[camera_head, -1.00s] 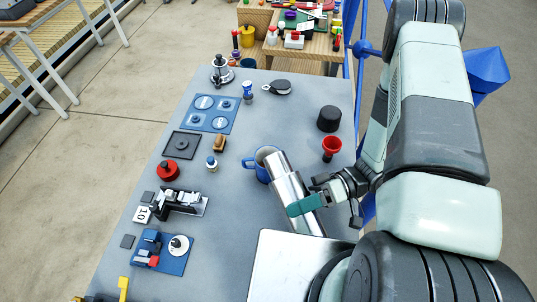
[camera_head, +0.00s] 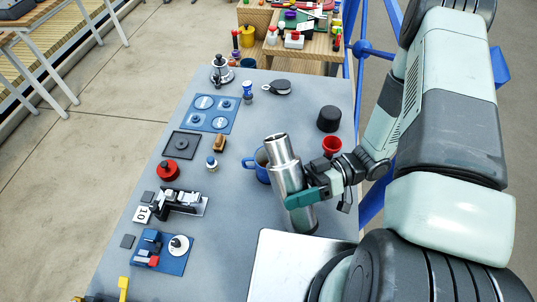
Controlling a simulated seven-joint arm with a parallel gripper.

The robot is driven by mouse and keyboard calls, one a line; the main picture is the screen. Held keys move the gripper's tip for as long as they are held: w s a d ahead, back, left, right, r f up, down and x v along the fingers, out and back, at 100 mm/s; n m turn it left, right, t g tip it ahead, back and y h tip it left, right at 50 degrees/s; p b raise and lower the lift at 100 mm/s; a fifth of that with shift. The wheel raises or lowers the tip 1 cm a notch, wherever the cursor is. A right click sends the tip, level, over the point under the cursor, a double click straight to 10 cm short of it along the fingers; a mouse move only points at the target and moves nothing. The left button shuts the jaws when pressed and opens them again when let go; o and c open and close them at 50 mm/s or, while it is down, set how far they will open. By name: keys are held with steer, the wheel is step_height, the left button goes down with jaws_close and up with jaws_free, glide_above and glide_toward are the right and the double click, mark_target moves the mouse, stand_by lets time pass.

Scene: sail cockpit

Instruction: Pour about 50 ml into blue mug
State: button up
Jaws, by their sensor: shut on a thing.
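The blue mug (camera_head: 262,167) stands on the grey table just left of and behind the flask. No stream of liquid shows. I cannot tell how high the flask's base is above the table.
A red funnel (camera_head: 332,145) and a black round lid (camera_head: 329,118) stand to the right. A brown-handled brush (camera_head: 219,144), a red round knob (camera_head: 167,169) and a blue plate (camera_head: 209,113) lie left.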

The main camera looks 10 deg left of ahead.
steer(key=shift+r+n, duration=0.25)
steer(key=shift+n, duration=0.45)
steer(key=shift+r+n, duration=0.1)
steer(key=shift+n, duration=1)
steer(key=shift+w+a+f+n, duration=0.1)
steer(key=shift+w+f+n, duration=0.05)
steer(key=shift+n, duration=0.65)
steer(key=shift+w+a+f+n, duration=0.1)
steer(key=shift+w+n, duration=0.05)
steer(key=shift+n, duration=0.65)
